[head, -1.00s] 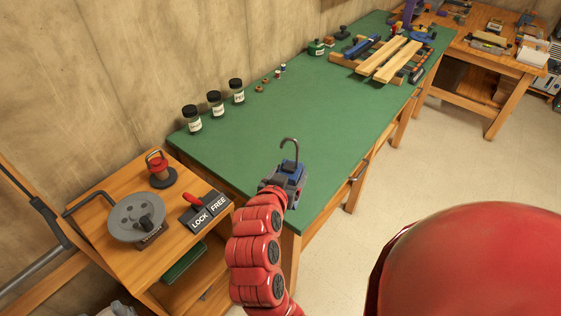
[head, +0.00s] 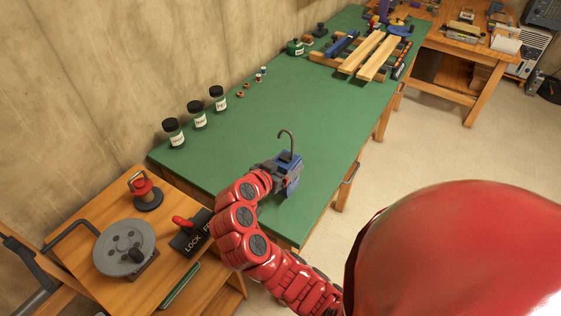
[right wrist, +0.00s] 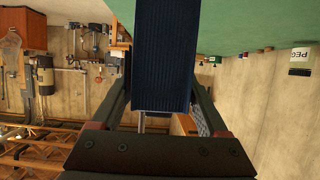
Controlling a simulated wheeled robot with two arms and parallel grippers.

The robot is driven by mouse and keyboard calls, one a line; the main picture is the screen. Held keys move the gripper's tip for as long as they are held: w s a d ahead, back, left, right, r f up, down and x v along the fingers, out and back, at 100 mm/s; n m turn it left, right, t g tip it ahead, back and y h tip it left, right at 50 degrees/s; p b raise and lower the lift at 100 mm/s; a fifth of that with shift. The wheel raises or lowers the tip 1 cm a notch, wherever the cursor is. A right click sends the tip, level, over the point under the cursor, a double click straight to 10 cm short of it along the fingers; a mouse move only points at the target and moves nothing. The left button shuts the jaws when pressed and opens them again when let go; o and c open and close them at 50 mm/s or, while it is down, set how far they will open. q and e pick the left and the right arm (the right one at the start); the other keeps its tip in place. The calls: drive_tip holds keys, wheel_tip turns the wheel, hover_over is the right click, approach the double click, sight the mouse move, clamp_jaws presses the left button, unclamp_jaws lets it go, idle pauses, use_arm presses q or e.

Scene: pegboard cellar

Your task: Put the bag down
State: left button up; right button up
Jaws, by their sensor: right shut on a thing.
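The bag (head: 292,186) shows in the head view as a small dark blue thing with a grey hooked rod (head: 289,136) standing up from it. My right gripper (head: 277,168) is shut on it, over the near end of the green bench top (head: 262,120). I cannot tell whether the bag touches the bench top. In the right wrist view a dark blue, ribbed face of the bag (right wrist: 162,58) fills the space between the fingers, with the green top beyond it. My left gripper is not in view.
Several black-lidded jars (head: 199,115) stand along the wall side of the bench. Wooden slats (head: 362,54) and tools lie at its far end. A wooden stand at the lower left holds a grey crank wheel (head: 124,247) and a LOCK/FREE plate (head: 190,235). The bench's middle is clear.

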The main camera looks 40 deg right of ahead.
sight(281, 152)
drive_tip(key=w, duration=0.1)
drive_tip(key=w+d, duration=0.1)
drive_tip(key=w, duration=0.1)
drive_tip(key=w+d+p, duration=0.1)
drive_tip(key=w, duration=0.1)
drive_tip(key=shift+f, duration=0.2)
wheel_tip(281, 152, down, 4)
drive_tip(key=shift+w+r+p, duration=0.1)
drive_tip(key=shift+r+p, duration=0.05)
drive_tip(key=shift+p, duration=0.55)
